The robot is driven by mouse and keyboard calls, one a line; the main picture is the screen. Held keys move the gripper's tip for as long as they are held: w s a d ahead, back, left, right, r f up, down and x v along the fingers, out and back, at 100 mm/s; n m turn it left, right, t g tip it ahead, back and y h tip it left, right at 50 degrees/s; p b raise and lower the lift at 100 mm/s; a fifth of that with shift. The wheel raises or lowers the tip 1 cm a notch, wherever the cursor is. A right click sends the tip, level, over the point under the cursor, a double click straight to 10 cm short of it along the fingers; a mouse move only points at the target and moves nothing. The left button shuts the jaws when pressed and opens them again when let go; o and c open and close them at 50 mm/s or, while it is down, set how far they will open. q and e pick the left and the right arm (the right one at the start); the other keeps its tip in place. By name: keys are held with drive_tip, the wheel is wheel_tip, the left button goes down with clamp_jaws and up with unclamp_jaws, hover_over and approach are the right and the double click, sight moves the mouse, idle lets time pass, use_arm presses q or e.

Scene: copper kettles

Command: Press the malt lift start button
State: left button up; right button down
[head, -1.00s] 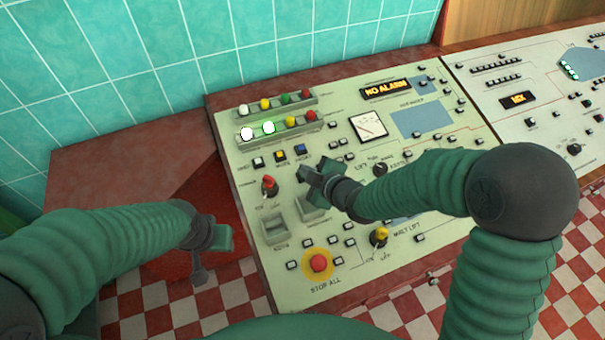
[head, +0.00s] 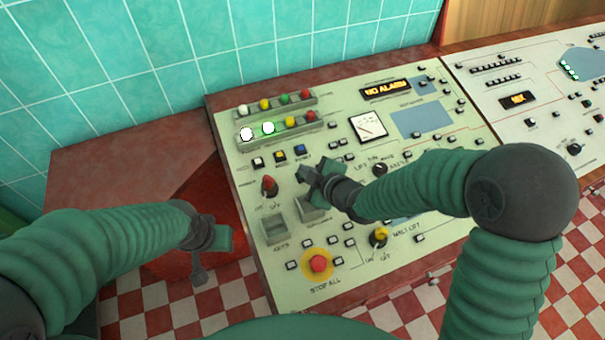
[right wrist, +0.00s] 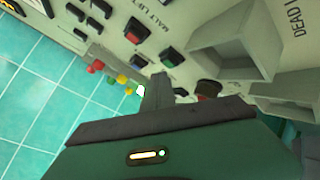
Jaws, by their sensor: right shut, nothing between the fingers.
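In the right wrist view a MALT LIFT label stands by a red button (right wrist: 137,30) and a green button (right wrist: 172,57), both set in dark frames on the pale panel. I cannot read which is marked start. My right gripper (head: 312,171) is over the panel in the head view and hides the spot behind it. Its shut, empty fingers (right wrist: 157,92) show in the right wrist view, close to the green button; contact cannot be told. My left gripper (head: 215,240) is left of the panel, away from the buttons; its jaws are unclear.
A yellow knob (head: 380,237) by another MALT LIFT label and a red stop button (head: 318,263) on a yellow disc are lower on the panel. A red-topped knob (head: 269,187) and a blue button (head: 300,149) are near my right gripper. Tiled wall stands behind.

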drive_tip(key=shift+f, duration=0.1)
idle(0.3)
drive_tip(key=shift+f+b, duration=0.25)
drive_tip(key=shift+b, duration=0.15)
drive_tip(key=shift+w+f+b, duration=0.1)
drive_tip(key=shift+f+b, duration=0.3)
idle(0.4)
drive_tip(key=shift+r, duration=0.15)
drive_tip(key=shift+s+r+p, duration=0.2)
drive_tip(key=shift+r+p, duration=0.45)
drive_tip(key=shift+r, duration=0.05)
drive_tip(key=r+p, duration=0.2)
drive_tip(key=r, duration=0.1)
drive_tip(key=s+r+p, duration=0.1)
drive_tip(key=r+p, duration=0.1)
drive_tip(key=shift+d, duration=0.2)
drive_tip(key=shift+w+f, duration=0.1)
